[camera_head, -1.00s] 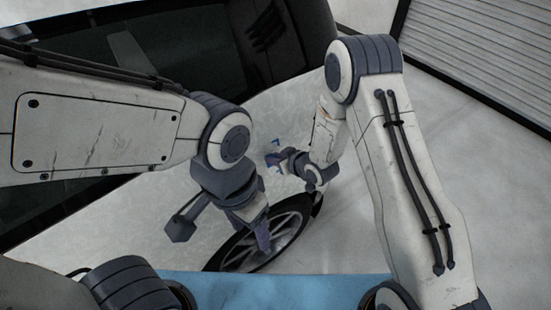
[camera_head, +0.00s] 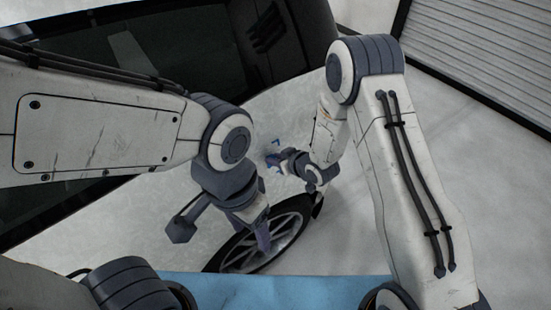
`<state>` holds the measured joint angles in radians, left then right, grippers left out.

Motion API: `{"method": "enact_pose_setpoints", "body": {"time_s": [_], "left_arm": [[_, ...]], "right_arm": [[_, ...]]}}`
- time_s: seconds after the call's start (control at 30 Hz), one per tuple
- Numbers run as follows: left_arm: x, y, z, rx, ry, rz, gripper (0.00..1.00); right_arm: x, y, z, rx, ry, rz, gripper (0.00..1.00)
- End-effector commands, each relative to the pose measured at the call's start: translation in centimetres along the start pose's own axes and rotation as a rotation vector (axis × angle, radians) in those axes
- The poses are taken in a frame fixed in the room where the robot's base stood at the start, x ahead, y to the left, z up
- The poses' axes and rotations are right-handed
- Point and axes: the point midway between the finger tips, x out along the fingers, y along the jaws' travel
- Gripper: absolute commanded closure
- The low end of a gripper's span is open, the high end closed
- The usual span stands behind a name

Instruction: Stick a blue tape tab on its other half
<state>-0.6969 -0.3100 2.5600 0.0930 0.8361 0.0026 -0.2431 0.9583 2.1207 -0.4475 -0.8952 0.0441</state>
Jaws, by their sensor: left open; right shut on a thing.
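Small blue corner marks (camera_head: 276,142) show on the pale car body panel (camera_head: 250,120), just above my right gripper. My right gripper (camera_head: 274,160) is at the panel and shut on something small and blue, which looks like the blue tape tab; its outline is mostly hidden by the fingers. My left gripper (camera_head: 263,240) is open and points down in front of the car's wheel, apart from the marks. I cannot make out the tab's other half separately.
The car's dark window (camera_head: 120,80) is behind my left arm. A wheel (camera_head: 270,238) is below the panel. A blue surface (camera_head: 280,290) lies along the bottom edge. A ribbed shutter (camera_head: 490,50) stands at upper right. The floor at right is clear.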

Motion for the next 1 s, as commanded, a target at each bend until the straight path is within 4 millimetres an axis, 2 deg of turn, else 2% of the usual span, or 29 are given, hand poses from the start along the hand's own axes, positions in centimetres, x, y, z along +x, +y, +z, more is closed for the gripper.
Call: {"method": "enact_pose_setpoints", "body": {"time_s": [0.07, 0.1, 0.17, 0.2, 0.57, 0.67, 1.0], "left_arm": [[0.0, 0.0, 0.0, 0.000, 0.000, 0.000, 0.38], [0.0, 0.0, 0.0, 0.000, 0.000, 0.000, 0.38], [0.0, 0.0, 0.0, 0.000, 0.000, 0.000, 0.38], [0.0, 0.0, 0.0, 0.000, 0.000, 0.000, 0.38], [0.2, 0.0, 0.0, 0.000, 0.000, 0.000, 0.38], [0.6, 0.0, 0.0, 0.001, 0.000, 0.000, 0.38], [2.2, -0.2, 0.1, 0.002, 0.000, 0.000, 0.38]], "right_arm": [[0.1, 0.0, -0.2, -0.002, 0.005, 0.000, 1.00], [0.1, 0.0, -0.2, -0.002, 0.005, 0.000, 0.65], [0.1, 0.0, -0.2, -0.002, 0.005, 0.000, 0.42], [0.1, 0.0, -0.2, -0.002, 0.005, 0.000, 0.38], [-0.3, 0.0, 0.0, 0.000, 0.002, 0.001, 0.38], [-1.4, 0.1, 0.0, 0.000, 0.003, 0.002, 0.38], [-7.8, 0.1, 0.0, -0.001, 0.005, 0.003, 0.38]]}}
